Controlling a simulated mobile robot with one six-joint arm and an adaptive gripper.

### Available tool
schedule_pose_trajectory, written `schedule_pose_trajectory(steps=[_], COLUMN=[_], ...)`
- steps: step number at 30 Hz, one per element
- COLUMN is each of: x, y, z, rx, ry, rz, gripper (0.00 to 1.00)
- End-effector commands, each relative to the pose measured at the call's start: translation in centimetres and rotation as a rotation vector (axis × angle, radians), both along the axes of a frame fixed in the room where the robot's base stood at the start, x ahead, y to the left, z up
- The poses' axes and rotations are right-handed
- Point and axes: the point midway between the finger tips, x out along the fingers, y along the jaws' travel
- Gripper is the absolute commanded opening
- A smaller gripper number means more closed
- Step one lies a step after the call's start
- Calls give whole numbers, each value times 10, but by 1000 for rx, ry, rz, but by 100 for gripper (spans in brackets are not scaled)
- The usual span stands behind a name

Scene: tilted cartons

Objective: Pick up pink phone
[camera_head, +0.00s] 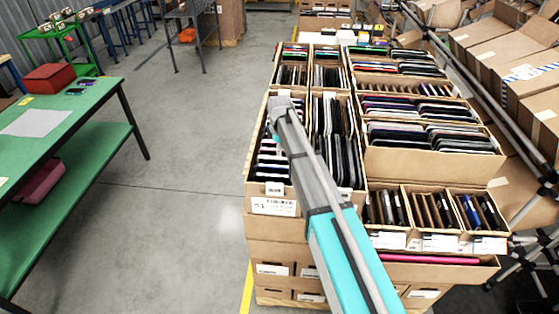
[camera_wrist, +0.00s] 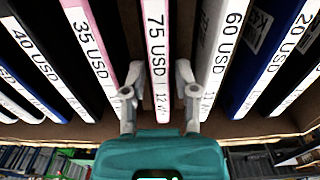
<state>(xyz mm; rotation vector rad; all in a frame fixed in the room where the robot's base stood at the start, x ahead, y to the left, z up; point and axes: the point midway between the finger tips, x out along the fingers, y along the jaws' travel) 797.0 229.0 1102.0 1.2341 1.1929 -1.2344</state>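In the wrist view, a phone with pink edges (camera_wrist: 146,14) stands on edge in a carton, its white label reading 75 USD. My gripper (camera_wrist: 158,78) is open, with one finger on each side of this phone's near end. Gaps show between the fingers and the phone, and nothing is held. Another pink-edged phone (camera_wrist: 70,6), labelled 35 USD, stands to the left. In the head view, my arm reaches over the left front carton (camera_head: 256,178); my fingers and the 75 USD phone are hidden there.
In the wrist view, a white phone (camera_wrist: 222,40) labelled 60 USD stands close right of my gripper, with a blue phone (camera_wrist: 262,50) beyond. The carton wall (camera_wrist: 60,132) runs below the phones. In the head view, a green table (camera_head: 75,112) stands left across clear floor.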

Motion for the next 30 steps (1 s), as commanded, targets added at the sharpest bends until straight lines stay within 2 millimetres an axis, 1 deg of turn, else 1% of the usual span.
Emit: schedule_pose_trajectory(steps=[2, 20, 24, 26, 27, 30], x=[0, 0, 0, 0, 0, 0], y=[0, 0, 0, 0, 0, 0], z=[-3, -2, -2, -2, -2, -2], rx=[0, 0, 0, 0, 0, 0], ry=[0, 0, 0, 0, 0, 0], rz=[0, 0, 0, 0, 0, 0], gripper=[39, 39, 13, 1, 0, 0])
